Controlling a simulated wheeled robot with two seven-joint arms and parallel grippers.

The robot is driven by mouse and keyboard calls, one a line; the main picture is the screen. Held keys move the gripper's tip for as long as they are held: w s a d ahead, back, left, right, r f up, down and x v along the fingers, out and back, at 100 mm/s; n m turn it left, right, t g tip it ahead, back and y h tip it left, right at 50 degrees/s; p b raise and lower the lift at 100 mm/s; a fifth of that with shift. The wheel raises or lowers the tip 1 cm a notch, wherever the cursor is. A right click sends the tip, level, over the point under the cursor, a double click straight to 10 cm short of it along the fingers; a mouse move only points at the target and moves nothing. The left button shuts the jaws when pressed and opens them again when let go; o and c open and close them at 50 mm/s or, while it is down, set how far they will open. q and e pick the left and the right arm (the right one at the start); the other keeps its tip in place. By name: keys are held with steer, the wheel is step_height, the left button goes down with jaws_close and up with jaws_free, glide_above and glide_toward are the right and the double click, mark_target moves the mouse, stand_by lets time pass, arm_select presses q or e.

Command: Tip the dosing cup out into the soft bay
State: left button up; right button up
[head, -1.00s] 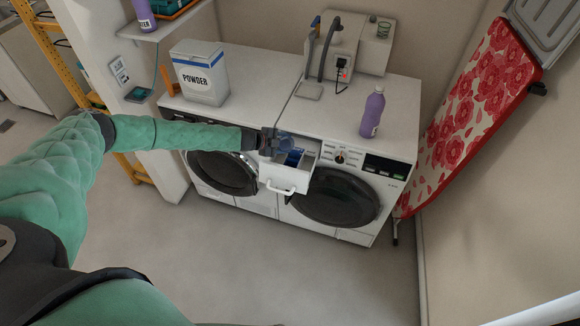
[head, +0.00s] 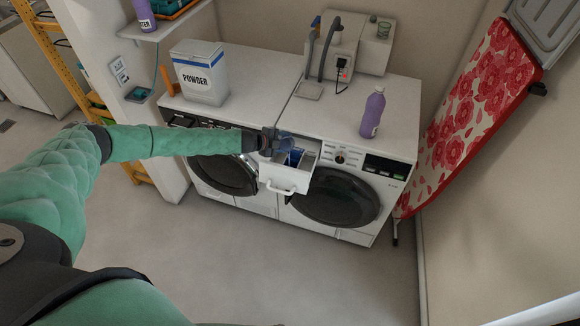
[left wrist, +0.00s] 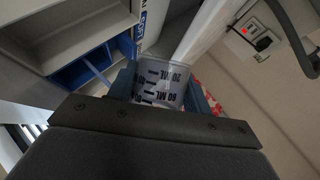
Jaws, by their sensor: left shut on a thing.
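The clear dosing cup (head: 287,144) is over the open detergent drawer (head: 290,181) of the right-hand machine. My left gripper (head: 272,143) is shut on the cup. In the left wrist view the cup (left wrist: 166,78) sits between the two fingers, with dark ML marks. Its contents and exact tilt are hard to tell. The drawer holds separate bays, with a blue insert (left wrist: 88,70) in one of them.
A purple bottle (head: 373,112) stands on the right-hand machine and a white powder box (head: 200,74) on the left-hand one. A grey unit with hoses (head: 338,45) stands at the back. A red floral ironing board (head: 465,115) leans at the right. The floor in front is clear.

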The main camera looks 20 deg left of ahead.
steer(key=shift+a, duration=0.35)
arm_select(q)
steer(key=shift+d+r, duration=0.1)
steer(key=shift+r, duration=0.05)
arm_select(e)
steer(key=shift+d, duration=0.1)
arm_select(q)
steer(key=shift+m+t+b, duration=0.3)
arm_select(e)
steer(key=shift+d+f, duration=0.2)
steer(key=shift+f, duration=0.1)
arm_select(q)
steer(key=shift+s, duration=0.1)
steer(key=shift+y+b, duration=0.3)
steer(key=shift+b, duration=0.2)
arm_select(e)
steer(key=shift+f, duration=0.5)
arm_select(q)
steer(key=shift+r+m+t+b, duration=0.15)
steer(key=shift+m+t+b, duration=0.15)
steer(key=shift+b, duration=0.15)
arm_select(e)
steer(key=shift+a+f, duration=0.25)
steer(key=shift+f, duration=0.25)
arm_select(q)
steer(key=shift+r+b, duration=0.1)
steer(key=shift+b, duration=0.35)
arm_select(e)
steer(key=shift+f, duration=0.4)
